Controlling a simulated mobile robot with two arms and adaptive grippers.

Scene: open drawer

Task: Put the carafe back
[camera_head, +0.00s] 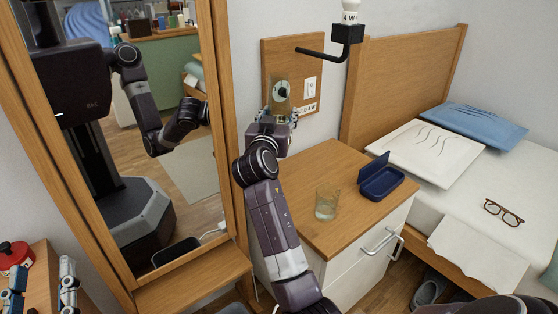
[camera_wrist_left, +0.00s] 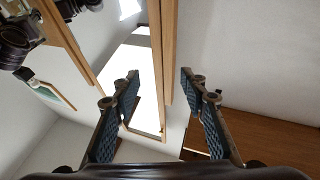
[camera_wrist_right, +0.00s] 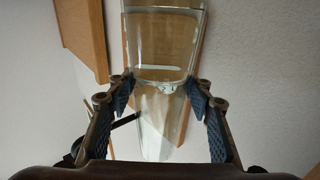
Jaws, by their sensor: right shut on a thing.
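The carafe (camera_head: 280,97) is clear glass, in front of the wooden wall panel in the head view. My right gripper (camera_head: 275,122) is shut on it and holds it above the far end of the bedside cabinet (camera_head: 318,165). In the right wrist view the carafe (camera_wrist_right: 163,42) shows between the two fingers (camera_wrist_right: 162,92), narrow at the grip, with a liquid line inside. A glass tumbler (camera_head: 327,203) stands upright on the cabinet top. My left gripper (camera_wrist_left: 160,100) is open and empty in its wrist view; I do not see it directly in the head view.
An open blue case (camera_head: 381,182) lies on the cabinet, right of the tumbler. A lamp with a black arm (camera_head: 347,34) juts from the wall panel (camera_head: 270,45) near the carafe. A tall mirror (camera_head: 185,150) stands left. The bed (camera_head: 480,190) is right.

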